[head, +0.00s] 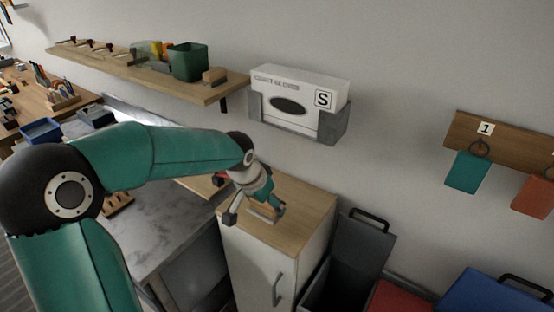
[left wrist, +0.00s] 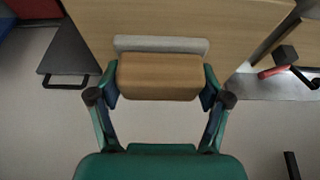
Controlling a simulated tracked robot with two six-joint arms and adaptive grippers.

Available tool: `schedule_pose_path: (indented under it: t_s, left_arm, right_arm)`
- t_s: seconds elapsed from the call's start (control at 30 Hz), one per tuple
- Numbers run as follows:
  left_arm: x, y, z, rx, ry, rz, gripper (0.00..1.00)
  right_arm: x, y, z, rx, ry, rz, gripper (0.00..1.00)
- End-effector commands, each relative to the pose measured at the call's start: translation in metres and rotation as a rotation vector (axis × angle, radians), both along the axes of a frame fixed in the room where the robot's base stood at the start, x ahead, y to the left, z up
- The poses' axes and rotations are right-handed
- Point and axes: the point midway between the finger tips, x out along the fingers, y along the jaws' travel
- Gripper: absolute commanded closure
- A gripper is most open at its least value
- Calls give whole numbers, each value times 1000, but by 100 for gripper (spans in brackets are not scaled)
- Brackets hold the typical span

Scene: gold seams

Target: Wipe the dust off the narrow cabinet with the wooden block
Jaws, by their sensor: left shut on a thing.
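The narrow cabinet (head: 310,205) has a wooden top and a pale door with a handle. Its top also shows in the left wrist view (left wrist: 180,18). My left gripper (head: 262,205) is over the cabinet top, pointing down. In the left wrist view the gripper (left wrist: 160,82) is shut on the wooden block (left wrist: 160,76), one finger at each end. A light grey strip (left wrist: 160,44) runs along the block's far side. I cannot tell whether the block touches the top. No dust can be made out. My right gripper is not in view.
A grey worktop (head: 165,225) adjoins the cabinet at left. A red-handled tool (left wrist: 275,70) lies near that side. A dark open bin (head: 355,255) stands at right. A glove box (head: 300,98) and a shelf (head: 145,75) with a green container (head: 188,62) are on the wall behind.

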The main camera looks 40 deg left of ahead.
Motion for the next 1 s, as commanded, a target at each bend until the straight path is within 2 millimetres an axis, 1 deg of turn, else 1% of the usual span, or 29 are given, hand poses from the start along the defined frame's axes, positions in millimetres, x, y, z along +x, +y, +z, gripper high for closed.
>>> schedule_pose_path:
  t_s: [0.03, 0.1, 0.3, 1.0]
  left_arm:
    - [0, 0, 9, 0, -2, 0, 55]
    - [0, 0, 15, 0, -2, 0, 55]
    - [1, -1, 27, 0, -1, -2, 55]
    - [3, -3, 28, 0, -1, -9, 55]
  right_arm:
    - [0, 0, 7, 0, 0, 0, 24]
    - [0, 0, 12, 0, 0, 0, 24]
    - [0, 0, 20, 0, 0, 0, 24]
    - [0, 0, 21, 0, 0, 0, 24]
